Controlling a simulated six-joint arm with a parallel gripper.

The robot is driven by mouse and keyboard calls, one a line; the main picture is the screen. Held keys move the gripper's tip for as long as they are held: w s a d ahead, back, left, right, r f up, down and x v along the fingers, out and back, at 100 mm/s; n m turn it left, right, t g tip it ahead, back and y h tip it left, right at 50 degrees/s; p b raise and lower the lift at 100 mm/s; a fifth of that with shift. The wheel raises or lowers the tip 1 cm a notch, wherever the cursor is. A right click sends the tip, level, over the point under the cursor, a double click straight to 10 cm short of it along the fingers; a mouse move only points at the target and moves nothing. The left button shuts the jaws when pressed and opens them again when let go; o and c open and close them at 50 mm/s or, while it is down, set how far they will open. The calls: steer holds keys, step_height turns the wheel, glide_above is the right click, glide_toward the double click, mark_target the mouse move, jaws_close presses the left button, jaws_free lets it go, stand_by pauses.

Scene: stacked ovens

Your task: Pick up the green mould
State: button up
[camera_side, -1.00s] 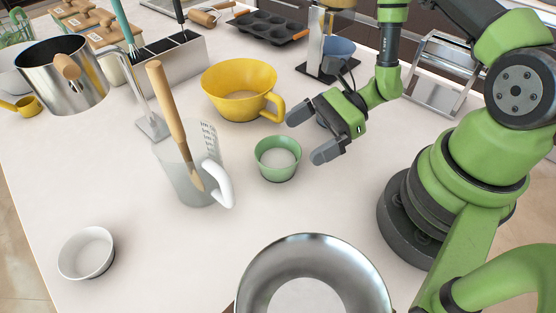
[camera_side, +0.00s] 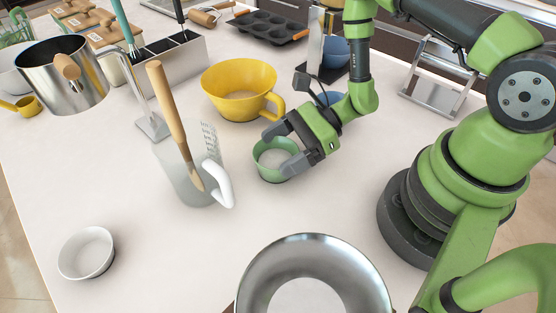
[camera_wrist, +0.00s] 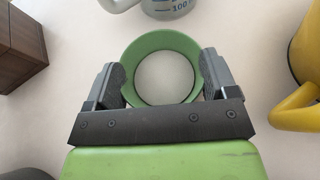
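The green mould (camera_side: 264,167) is a small round cup standing upright on the white counter, right of the clear measuring jug. It also shows in the wrist view (camera_wrist: 162,38), between the two fingers. My gripper (camera_side: 277,150) is down at the mould, with one grey finger on its far side and the other on its near right side. In the wrist view my gripper (camera_wrist: 161,84) has its fingers apart, one on each side of the mould. The fingers are very close to its wall; I cannot tell whether they touch it.
The measuring jug (camera_side: 180,180) with a wooden-handled tool stands left of the mould. A yellow cup (camera_side: 230,82) is behind it, a steel pan (camera_side: 350,255) in front. A white bowl (camera_side: 86,253) sits at the front left. The counter between bowl and pan is clear.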

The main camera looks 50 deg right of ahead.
steer(key=shift+r, duration=0.1)
stand_by(0.3)
step_height(320, 180, up, 9)
steer(key=w+d+r, duration=0.3)
steer(key=w+d, duration=0.3)
steer(key=w, duration=0.4)
steer(key=w+d+r, duration=0.2)
steer(key=w+d, duration=0.4)
steer(key=w, duration=0.3)
steer(key=a+f+n+h, duration=0.1)
steer(key=a+n+h, duration=0.1)
steer(key=h, duration=0.7)
steer(key=a+f+n+t+h, duration=0.1)
steer(key=a+f+n+h, duration=0.1)
steer(key=h, duration=0.8)
steer(key=shift+a+n, duration=0.8)
steer(key=shift+a, duration=0.2)
steer(key=shift+s, duration=0.1)
stand_by(1.6)
